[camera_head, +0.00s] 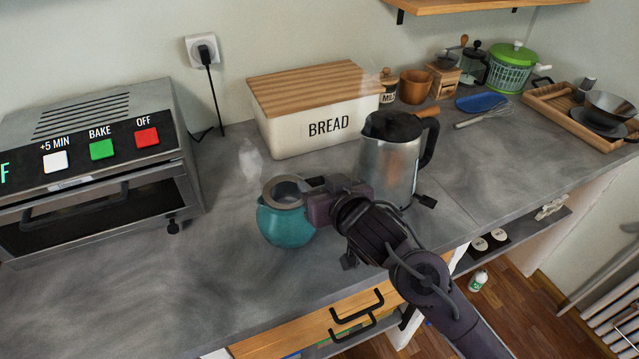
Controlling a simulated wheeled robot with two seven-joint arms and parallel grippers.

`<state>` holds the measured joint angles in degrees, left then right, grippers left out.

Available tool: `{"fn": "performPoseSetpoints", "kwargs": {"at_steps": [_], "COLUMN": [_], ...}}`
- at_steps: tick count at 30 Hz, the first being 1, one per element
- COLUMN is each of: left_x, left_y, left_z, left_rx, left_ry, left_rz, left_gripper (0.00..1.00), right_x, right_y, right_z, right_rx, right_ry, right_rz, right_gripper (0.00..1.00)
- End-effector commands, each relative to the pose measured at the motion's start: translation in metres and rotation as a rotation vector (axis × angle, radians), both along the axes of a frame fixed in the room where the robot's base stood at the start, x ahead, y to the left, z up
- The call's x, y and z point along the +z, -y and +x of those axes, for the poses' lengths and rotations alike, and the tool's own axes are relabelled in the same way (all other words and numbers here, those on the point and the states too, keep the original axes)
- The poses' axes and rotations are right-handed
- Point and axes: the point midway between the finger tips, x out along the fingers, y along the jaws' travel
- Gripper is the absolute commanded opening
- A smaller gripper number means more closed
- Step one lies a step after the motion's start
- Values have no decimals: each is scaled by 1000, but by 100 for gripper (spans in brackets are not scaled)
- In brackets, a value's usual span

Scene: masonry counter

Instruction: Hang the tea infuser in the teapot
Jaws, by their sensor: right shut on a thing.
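The teal teapot (285,228) stands on the grey counter, left of the kettle. A grey-brown ring with a dark inside, which looks like the rim of the tea infuser (269,186), is at its open mouth. I cannot tell whether the ring rests on the pot or is held just above it. My right gripper (312,187) reaches in from the right and is shut at the right side of this ring, over the teapot. The fingertips are small and partly hidden. My left gripper is not in view.
A steel kettle (386,170) stands close to my right gripper. A bread box (316,125) is behind the teapot and a toaster oven (90,160) is at the left. Steam rises behind the teapot. The counter in front of the oven is clear.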

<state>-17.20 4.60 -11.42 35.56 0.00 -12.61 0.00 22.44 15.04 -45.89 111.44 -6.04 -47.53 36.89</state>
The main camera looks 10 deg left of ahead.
Motion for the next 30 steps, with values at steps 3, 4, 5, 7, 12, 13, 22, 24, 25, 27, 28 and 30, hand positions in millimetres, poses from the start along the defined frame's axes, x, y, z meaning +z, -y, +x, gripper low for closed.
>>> {"fn": "performPoseSetpoints", "kwargs": {"at_steps": [3, 4, 5, 7, 12, 13, 22, 24, 25, 27, 28, 30], "left_x": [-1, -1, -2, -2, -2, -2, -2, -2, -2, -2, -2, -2], "left_y": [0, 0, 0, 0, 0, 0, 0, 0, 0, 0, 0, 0], "left_z": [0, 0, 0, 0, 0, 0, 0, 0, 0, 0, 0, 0], "left_rx": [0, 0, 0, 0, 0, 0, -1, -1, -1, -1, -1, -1], "left_ry": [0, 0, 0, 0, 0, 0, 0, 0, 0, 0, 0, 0], "left_rz": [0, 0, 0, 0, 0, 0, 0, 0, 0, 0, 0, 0], "left_gripper": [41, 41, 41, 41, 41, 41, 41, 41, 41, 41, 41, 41], "right_x": [-2, -3, -3, -4, -4, -4, -4, -4, -4, -4, -4, -4], "right_y": [0, 0, 0, 0, 0, 0, 0, 0, 0, 0, 0, 0], "right_z": [0, 0, 0, 0, 0, 0, 0, 0, 0, 0, 0, 0], "right_rx": [0, 0, 1, 1, 1, 1, 0, 0, 0, 0, 0, 0], "right_ry": [-1, -1, -1, -1, 0, 0, 0, 0, 0, 0, 0, 0], "right_rz": [1, 1, 1, 1, 0, 0, 0, 0, 0, 0, 0, 0], "right_gripper": [1, 1, 1, 1, 60, 64, 66, 66, 66, 66, 66, 66]}}
